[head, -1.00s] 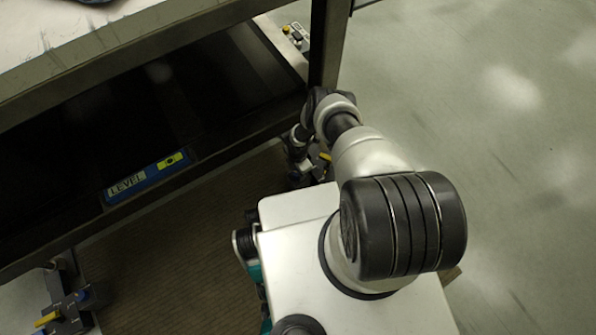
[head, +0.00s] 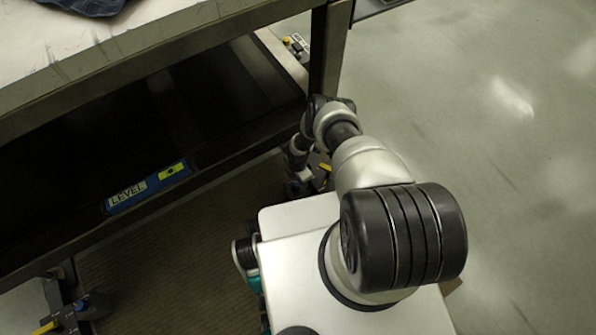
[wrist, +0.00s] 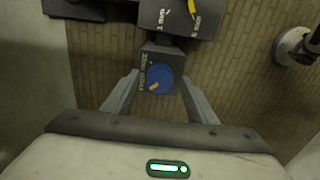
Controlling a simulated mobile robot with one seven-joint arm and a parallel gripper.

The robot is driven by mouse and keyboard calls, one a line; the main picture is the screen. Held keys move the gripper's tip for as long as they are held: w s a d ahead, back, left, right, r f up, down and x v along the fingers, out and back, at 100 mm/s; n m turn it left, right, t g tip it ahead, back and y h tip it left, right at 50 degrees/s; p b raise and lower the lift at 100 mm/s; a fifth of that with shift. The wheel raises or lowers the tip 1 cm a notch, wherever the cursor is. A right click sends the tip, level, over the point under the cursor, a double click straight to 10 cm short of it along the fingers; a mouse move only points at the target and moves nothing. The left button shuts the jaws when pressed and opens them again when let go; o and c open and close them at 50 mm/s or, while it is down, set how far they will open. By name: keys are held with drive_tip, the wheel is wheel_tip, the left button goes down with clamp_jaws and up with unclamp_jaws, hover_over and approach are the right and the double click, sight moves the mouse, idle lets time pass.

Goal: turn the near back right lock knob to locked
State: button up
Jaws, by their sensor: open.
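In the wrist view a round blue knob (wrist: 159,77) with an orange-yellow pointer sits on a dark grey block with small white lettering. The pointer aims toward the lower left of the picture. My gripper (wrist: 158,88) is open, with one finger on each side of the knob's block; I cannot tell whether either touches it. In the head view my arm hides the gripper and knob, near a foot unit with a yellow lever (head: 325,167) by the right bench leg.
Above the knob a grey block (wrist: 176,18) carries a yellow pointer and lettering. The bench leg (head: 329,50) and lower shelf with a blue level (head: 148,187) stand beside my arm. Another foot unit (head: 75,312) is at lower left. Open floor (head: 500,180) lies to the right.

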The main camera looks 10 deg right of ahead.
wheel_tip(320, 180, up, 17)
drive_tip(key=p, duration=0.6)
drive_tip(key=shift+f, duration=0.2)
